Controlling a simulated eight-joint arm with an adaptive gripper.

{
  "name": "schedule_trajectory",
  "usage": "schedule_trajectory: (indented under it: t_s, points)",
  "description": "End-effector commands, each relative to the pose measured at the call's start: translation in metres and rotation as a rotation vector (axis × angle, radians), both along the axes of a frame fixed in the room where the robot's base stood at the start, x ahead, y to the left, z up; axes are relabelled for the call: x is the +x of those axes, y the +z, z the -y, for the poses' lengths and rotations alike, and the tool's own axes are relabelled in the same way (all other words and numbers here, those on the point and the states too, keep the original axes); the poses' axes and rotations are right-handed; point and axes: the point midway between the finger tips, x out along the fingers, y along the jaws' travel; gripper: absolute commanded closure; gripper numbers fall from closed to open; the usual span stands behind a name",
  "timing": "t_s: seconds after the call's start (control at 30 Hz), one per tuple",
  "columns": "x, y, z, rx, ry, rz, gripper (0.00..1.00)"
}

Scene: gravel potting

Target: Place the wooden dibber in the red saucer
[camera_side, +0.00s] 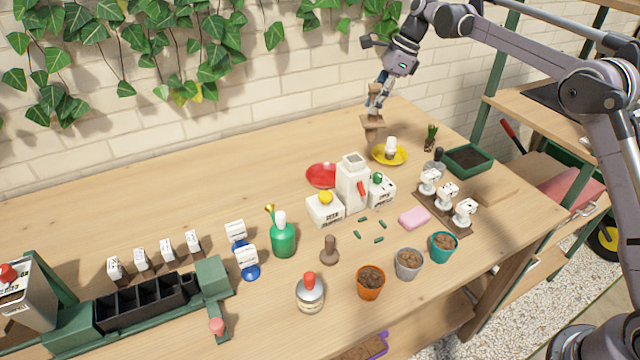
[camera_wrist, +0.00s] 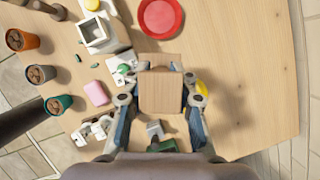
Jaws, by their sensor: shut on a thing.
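My gripper (camera_side: 375,104) is shut on a blocky brown wooden piece (camera_side: 372,123), apparently the wooden dibber. In the wrist view the piece (camera_wrist: 160,92) sits between the two fingers (camera_wrist: 160,100), its pale square face towards the camera. In the side view it hangs upright near the back of the table, just behind and left of the yellow saucer; it seems to be clear of the tabletop. The red saucer (camera_side: 319,174) lies flat and looks empty, to the left of and nearer than my gripper. It also shows at the top of the wrist view (camera_wrist: 160,17).
A white jug (camera_side: 353,184) and labelled white boxes (camera_side: 325,210) stand close beside the red saucer. The yellow saucer (camera_side: 402,158) holds a white-topped item. A dark brown knobbed wooden tool (camera_side: 330,252) stands nearer the front.

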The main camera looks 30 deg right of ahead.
Motion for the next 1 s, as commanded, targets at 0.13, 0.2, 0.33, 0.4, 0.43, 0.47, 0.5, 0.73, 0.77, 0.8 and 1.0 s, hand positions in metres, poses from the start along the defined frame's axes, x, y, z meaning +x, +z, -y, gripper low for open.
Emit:
schedule_trajectory:
  t_s: [0.13, 0.2, 0.33, 0.4, 0.43, 0.47, 0.5, 0.73, 0.77, 0.8, 1.0]
  points:
    - [0.001, -0.01, -0.004, 0.0, 0.001, 0.0, 1.0]
    - [0.003, -0.015, -0.011, 0.0, 0.003, 0.0, 1.0]
    - [0.012, -0.029, -0.033, 0.0, 0.005, -0.001, 1.0]
    - [0.017, -0.038, -0.045, 0.0, 0.005, 0.0, 1.0]
    - [0.019, -0.041, -0.051, 0.0, 0.004, 0.0, 1.0]
    - [0.022, -0.045, -0.056, 0.0, 0.004, 0.001, 1.0]
    - [0.025, -0.049, -0.064, 0.001, 0.004, 0.001, 1.0]
    - [0.039, -0.072, -0.099, 0.001, 0.002, 0.0, 1.0]
    - [0.04, -0.074, -0.102, 0.001, 0.002, 0.0, 1.0]
    - [0.042, -0.076, -0.105, 0.001, 0.002, 0.001, 1.0]
    - [0.044, -0.088, -0.11, 0.0, 0.0, 0.0, 1.0]
